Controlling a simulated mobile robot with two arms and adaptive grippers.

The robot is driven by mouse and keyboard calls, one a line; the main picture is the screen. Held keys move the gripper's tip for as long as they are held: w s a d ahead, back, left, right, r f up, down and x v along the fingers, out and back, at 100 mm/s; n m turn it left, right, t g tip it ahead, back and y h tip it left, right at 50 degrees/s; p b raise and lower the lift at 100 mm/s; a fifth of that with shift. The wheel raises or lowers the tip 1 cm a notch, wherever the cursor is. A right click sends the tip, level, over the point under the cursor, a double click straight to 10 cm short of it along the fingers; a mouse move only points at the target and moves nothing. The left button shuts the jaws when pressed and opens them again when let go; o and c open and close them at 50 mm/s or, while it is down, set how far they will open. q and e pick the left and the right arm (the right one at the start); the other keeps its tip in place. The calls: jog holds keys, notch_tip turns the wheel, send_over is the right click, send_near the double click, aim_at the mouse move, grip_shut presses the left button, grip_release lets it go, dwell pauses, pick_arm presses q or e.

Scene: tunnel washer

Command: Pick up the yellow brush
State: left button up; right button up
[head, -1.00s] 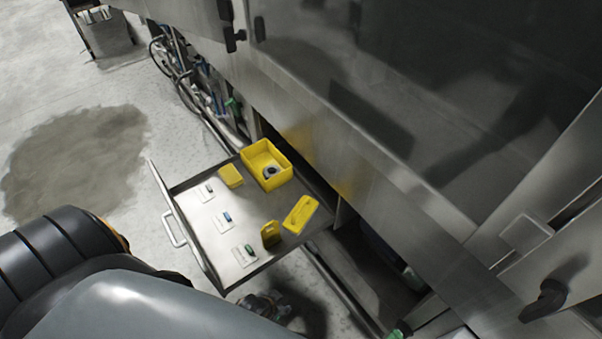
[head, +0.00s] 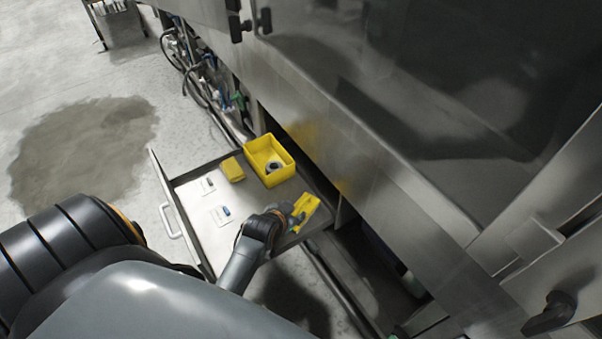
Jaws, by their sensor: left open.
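Several yellow things lie in an open metal drawer (head: 182,185). A flat, oblong yellow piece (head: 308,208), which may be the brush, lies at the drawer's right side. My left gripper (head: 292,213) is open, right at its left edge; whether they touch I cannot tell. A small yellow block (head: 232,169) lies further back, left of a yellow bin (head: 283,178). The upright yellow piece seen earlier is hidden behind my left arm. Which yellow piece is the brush is not clear at this size. My right gripper is out of view.
The bin holds a dark round item. White cards (head: 221,214) with small items lie on the drawer floor. The machine's steel side (head: 400,185) rises just right of the drawer. The drawer handle (head: 170,221) sticks out at left, over open floor.

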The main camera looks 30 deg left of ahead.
aim_at(300, 205)
pick_arm(q)
jog(key=shift+b+x, duration=0.55)
jog(key=shift+x, duration=3)
jog(key=shift+r, duration=0.1)
grip_shut()
